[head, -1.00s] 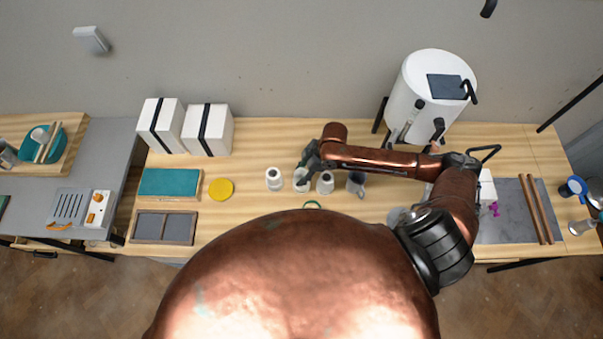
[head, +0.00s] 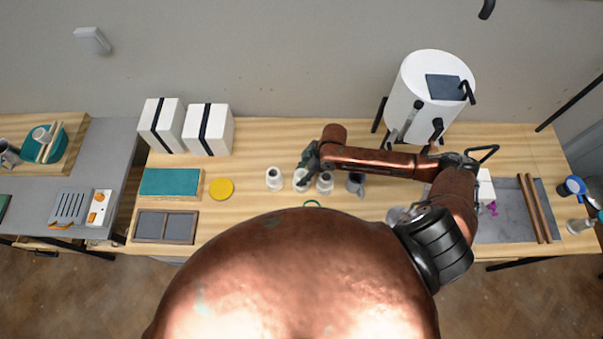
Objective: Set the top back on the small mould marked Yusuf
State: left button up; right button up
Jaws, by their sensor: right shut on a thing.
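Three small white pieces stand in a row at the middle of the bench: a left one (head: 274,180), a middle one (head: 301,184) and a right one (head: 325,184). They look like small moulds, but no name can be read on any of them. My right gripper (head: 303,173) reaches in from the right and is shut at the middle piece. Its dark fingers hide that piece's upper part, so I cannot tell whether it holds a separate top or the whole piece. My left gripper is not in view.
A yellow disc (head: 221,189) lies to the left. Two strapped white blocks (head: 207,131) and a white drum (head: 415,90) stand at the back. Bench between disc and row is clear.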

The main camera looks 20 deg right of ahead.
jog(key=shift+p, duration=0.4)
dwell(0.5)
jog(key=shift+f, duration=0.1)
jog(key=o, duration=1.4)
jog(key=shift+o, duration=0.4)
jog(key=o, duration=0.4)
notch_tip(320, 180, up, 8)
jog(key=p, duration=0.8)
